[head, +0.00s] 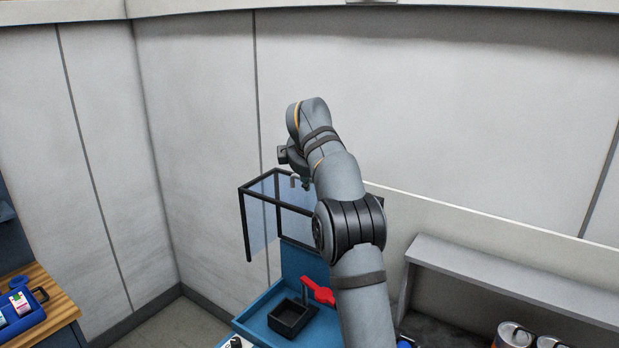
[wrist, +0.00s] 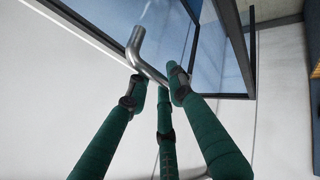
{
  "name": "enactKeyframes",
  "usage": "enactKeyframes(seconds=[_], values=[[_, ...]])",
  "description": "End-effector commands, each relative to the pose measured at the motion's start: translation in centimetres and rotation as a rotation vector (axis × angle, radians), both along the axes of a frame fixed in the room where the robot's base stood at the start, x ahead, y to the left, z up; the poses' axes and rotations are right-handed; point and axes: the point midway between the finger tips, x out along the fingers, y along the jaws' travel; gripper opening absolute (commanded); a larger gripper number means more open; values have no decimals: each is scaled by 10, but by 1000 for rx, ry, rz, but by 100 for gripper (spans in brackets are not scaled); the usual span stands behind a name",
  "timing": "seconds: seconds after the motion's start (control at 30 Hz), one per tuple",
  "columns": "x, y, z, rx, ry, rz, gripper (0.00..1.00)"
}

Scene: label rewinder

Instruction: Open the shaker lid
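The shaker lid (head: 268,201) is a clear cover with a black frame. In the head view it stands raised and tilted above the blue shaker base (head: 262,325), whose inside shows uncovered. In the wrist view, the lid's dark frame and clear panel (wrist: 168,22) fill the top. A bent metal handle (wrist: 150,67) sticks out from the frame. My gripper (wrist: 158,88) has green fingers that converge around the handle's lower end and look shut on it. In the head view my gripper (head: 302,183) is by the lid's upper edge, partly hidden by my arm.
A black square holder (head: 290,318) and a red lever (head: 318,291) are on the base, beneath the lid. A grey shelf (head: 510,285) with metal cans (head: 514,335) stands at right. Walls stand behind.

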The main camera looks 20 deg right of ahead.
Motion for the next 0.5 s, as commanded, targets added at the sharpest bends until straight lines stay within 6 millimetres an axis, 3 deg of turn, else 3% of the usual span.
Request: enactKeyframes(seconds=[0.23, 0.5], values=[[0, 1, 1, 2, -4, 0, 37], [0, 2, 2, 2, -6, 1, 37]])
